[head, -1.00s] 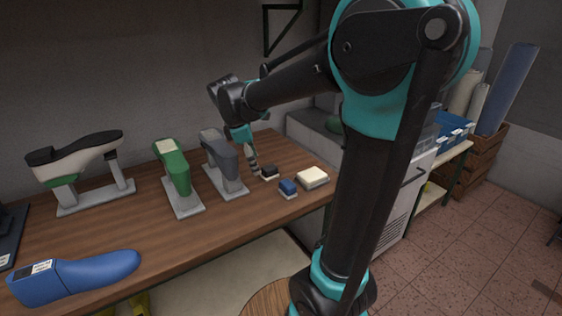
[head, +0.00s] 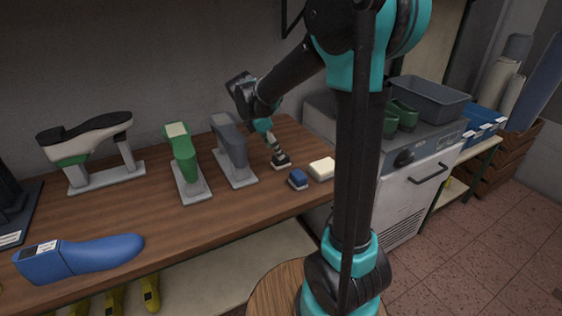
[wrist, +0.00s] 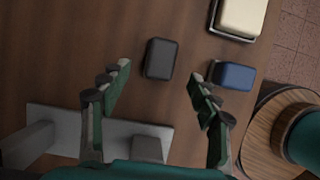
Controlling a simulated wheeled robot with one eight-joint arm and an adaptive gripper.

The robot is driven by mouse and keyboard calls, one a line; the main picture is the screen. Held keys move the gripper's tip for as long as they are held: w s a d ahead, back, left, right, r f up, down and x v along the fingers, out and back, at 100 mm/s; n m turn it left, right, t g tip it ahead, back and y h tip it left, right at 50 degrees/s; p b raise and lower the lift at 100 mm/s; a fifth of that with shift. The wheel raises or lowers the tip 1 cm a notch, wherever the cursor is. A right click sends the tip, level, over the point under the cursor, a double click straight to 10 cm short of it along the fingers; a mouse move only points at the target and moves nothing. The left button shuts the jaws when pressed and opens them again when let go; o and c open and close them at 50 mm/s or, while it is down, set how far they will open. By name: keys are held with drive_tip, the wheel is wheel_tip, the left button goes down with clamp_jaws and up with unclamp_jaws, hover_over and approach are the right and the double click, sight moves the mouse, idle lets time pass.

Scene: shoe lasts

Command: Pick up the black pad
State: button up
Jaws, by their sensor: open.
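The black pad (wrist: 161,59) is a small dark rounded block lying on the wooden bench. In the wrist view it lies just beyond and between the two open fingers of my gripper (wrist: 158,80), touching neither. In the head view my gripper (head: 275,152) points down at the bench just above the black pad (head: 281,162), partly covering it. The gripper is open and empty.
A blue pad (head: 298,179) lies close beside the black one, with a cream pad (head: 321,168) further right. A grey last on a stand (head: 232,148) and a green one (head: 182,155) stand left. A blue last (head: 80,258) lies at front left.

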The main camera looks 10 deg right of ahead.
drive_tip(key=shift+d+x, duration=0.15)
drive_tip(key=shift+x, duration=1.35)
drive_tip(key=shift+d+x, duration=0.15)
drive_tip(key=shift+x, duration=1.4)
drive_tip(key=shift+r, duration=0.15)
drive_tip(key=c, duration=1.4)
drive_tip(key=shift+r, duration=0.1)
wheel_tip(320, 180, up, 20)
drive_tip(key=o, duration=0.6)
drive_tip(key=c, duration=0.3)
